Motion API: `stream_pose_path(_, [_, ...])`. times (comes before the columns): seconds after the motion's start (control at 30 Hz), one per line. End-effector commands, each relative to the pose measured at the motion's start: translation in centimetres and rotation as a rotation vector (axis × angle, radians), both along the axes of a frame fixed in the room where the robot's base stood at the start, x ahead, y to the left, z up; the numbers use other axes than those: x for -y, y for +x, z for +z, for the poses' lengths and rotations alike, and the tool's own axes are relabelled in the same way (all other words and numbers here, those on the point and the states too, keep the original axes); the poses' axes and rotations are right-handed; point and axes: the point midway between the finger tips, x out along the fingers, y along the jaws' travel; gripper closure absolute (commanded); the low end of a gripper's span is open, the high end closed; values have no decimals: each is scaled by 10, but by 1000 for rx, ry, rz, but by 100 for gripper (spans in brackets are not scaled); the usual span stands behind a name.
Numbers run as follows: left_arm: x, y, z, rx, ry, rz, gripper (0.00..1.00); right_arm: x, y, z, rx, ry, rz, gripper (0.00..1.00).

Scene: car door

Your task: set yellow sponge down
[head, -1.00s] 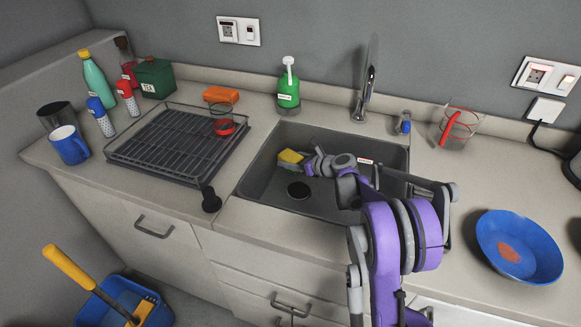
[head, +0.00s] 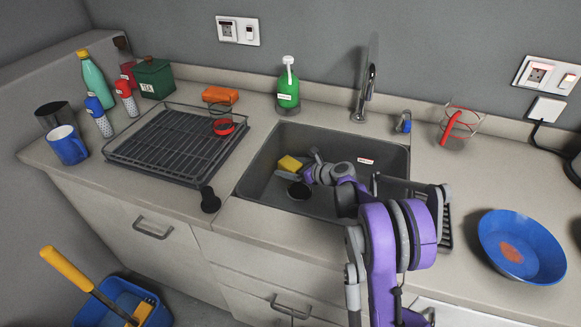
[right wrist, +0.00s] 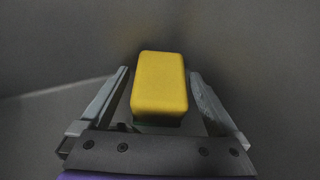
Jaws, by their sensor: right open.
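The yellow sponge (head: 289,163) is inside the grey sink (head: 262,179), toward its back left. It also shows in the right wrist view (right wrist: 160,84), with a dark green underside. My right gripper (head: 307,168) reaches down into the sink beside the sponge. In the right wrist view the two fingers of the right gripper (right wrist: 160,72) are apart, one on each side of the sponge, with a gap at each side. The sponge's contact with the sink floor is hidden. My left gripper is not in view.
A dark drain (head: 298,190) lies in front of the sponge. The faucet (head: 365,92) stands behind the sink, with a green soap bottle (head: 288,88) to its left. A drying rack (head: 176,146) stands left of the sink; a blue plate (head: 521,246) lies to the right.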

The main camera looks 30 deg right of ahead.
Motion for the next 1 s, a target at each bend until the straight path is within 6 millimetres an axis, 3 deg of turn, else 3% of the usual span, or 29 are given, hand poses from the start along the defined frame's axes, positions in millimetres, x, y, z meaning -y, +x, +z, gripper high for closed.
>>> stream_pose_path(0.13, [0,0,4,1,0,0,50,2,-5,6,0,0,-1,3])
stream_pose_path(0.53, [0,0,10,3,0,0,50,19,-59,29,0,0,-1,3])
stream_pose_path(1.0, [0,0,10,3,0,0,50,21,-66,32,0,0,0,3])
